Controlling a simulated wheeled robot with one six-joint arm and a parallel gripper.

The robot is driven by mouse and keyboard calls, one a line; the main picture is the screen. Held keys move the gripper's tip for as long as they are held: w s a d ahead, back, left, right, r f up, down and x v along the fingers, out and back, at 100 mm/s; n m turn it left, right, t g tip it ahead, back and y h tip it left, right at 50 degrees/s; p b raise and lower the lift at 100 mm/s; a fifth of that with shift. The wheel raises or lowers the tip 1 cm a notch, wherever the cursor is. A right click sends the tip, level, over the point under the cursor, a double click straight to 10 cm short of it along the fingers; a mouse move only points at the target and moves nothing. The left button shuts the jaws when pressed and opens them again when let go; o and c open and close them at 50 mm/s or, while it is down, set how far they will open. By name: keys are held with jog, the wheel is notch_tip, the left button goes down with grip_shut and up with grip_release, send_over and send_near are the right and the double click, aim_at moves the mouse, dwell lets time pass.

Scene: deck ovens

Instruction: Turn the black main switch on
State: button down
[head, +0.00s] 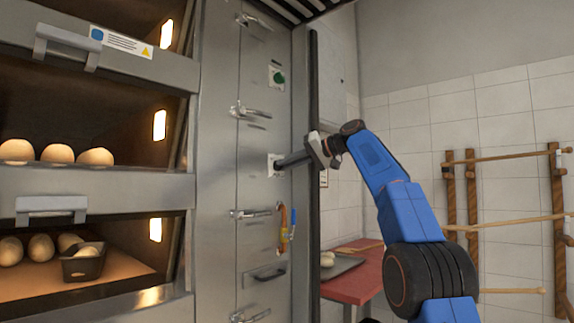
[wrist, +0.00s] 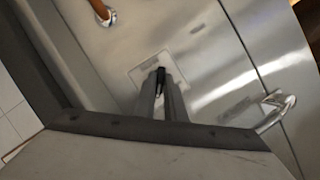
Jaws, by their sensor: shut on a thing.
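The black main switch (wrist: 160,78) sits on a pale square plate (wrist: 143,70) on the steel oven front. In the head view the plate (head: 271,158) shows midway up the narrow control panel, and the switch itself is hidden behind the fingers. My gripper (head: 279,163) reaches in from the right with its fingers at the plate. In the wrist view my gripper (wrist: 161,79) is shut on the switch, with the black knob showing between the fingertips. I cannot tell clearly which way the switch is turned.
A green knob (head: 279,78) is higher on the panel. Oven decks with dough balls (head: 57,153) are at left. A red table (head: 357,282) with a tray stands beyond the oven.

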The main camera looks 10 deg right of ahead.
jog(key=shift+m+y, duration=0.3)
jog(key=shift+m, duration=0.2)
jog(key=c, duration=1.8)
grip_release()
jog(key=shift+d, duration=0.1)
jog(key=v, duration=1.7)
jog(key=shift+s+d+r, duration=0.1)
jog(key=shift+r, duration=0.05)
